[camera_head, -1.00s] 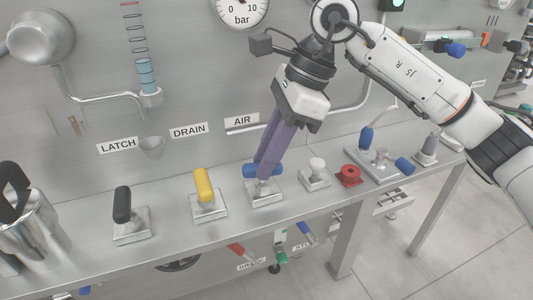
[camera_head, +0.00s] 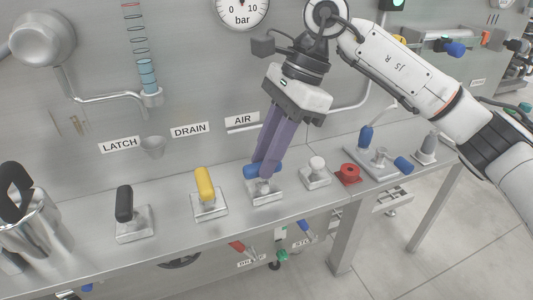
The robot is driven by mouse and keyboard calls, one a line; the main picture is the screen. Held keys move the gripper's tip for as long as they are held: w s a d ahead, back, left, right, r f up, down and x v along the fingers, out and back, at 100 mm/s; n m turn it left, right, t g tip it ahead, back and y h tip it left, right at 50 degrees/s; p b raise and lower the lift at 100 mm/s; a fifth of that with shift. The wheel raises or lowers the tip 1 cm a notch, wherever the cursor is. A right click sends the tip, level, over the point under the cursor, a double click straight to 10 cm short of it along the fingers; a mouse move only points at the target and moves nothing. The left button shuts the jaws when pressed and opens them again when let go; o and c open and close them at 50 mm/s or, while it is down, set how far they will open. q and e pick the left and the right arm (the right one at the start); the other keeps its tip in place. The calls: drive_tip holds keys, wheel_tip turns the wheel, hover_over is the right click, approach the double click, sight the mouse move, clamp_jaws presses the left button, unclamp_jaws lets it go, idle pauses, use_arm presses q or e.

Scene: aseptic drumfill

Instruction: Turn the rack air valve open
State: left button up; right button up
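The air valve has a blue handle (camera_head: 250,171) on a square metal base (camera_head: 266,191), on the steel bench below the AIR label (camera_head: 242,120). The blue handle lies crosswise, roughly along the bench. My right gripper (camera_head: 263,170) comes down from above with its purple fingers at the handle. The fingers cover the handle's middle, and its blue ends show on both sides. Whether the fingers are closed tight on it cannot be seen. My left gripper is not in view.
A yellow-handled valve (camera_head: 205,186) and a black-handled valve (camera_head: 124,205) stand to the left. A steel jug (camera_head: 35,228) is at far left.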

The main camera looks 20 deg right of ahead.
drive_tip(key=o, duration=0.4)
drive_tip(key=shift+o, duration=0.2)
drive_tip(key=shift+r, duration=0.1)
drive_tip(key=v, duration=1)
drive_tip(key=shift+p, duration=0.4)
drive_tip(key=shift+r, duration=0.1)
